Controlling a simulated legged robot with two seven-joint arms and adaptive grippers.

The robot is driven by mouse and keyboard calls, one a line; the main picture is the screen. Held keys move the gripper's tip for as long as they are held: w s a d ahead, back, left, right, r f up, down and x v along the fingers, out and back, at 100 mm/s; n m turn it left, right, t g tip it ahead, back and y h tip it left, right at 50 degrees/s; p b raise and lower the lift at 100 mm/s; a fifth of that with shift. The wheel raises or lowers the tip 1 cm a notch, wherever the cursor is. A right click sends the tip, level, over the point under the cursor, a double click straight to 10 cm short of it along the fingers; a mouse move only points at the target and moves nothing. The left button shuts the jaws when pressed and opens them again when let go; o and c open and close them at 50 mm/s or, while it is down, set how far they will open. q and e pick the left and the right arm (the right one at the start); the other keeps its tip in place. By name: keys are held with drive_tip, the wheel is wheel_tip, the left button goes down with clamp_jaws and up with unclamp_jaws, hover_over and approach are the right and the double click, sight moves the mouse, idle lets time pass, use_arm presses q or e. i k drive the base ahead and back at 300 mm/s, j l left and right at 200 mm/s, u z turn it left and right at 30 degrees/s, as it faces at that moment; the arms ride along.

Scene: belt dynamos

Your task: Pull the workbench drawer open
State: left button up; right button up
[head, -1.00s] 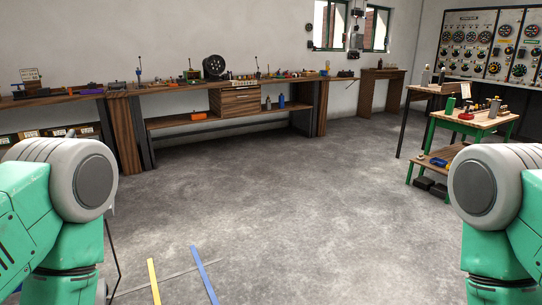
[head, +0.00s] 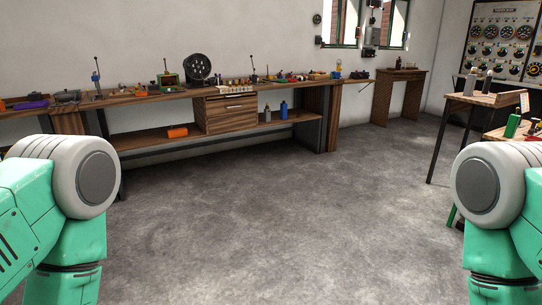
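The workbench (head: 160,97) runs along the back wall in the head view. Its wooden drawer (head: 231,111) sits under the top, left of the bench's middle-right leg, with a light handle strip on its front. The drawer looks shut. It is well ahead of me across open floor. My two arms show at the left and right edges of the view, green with pale joints. Neither gripper is in view.
An orange object (head: 177,132) and blue bottles (head: 283,110) stand on the lower shelf. A small table (head: 398,75) is at the back right. A dark-legged table (head: 485,97) stands at the right. The concrete floor (head: 270,210) ahead is clear.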

sight(234, 105)
drive_tip(key=i, duration=4.7)
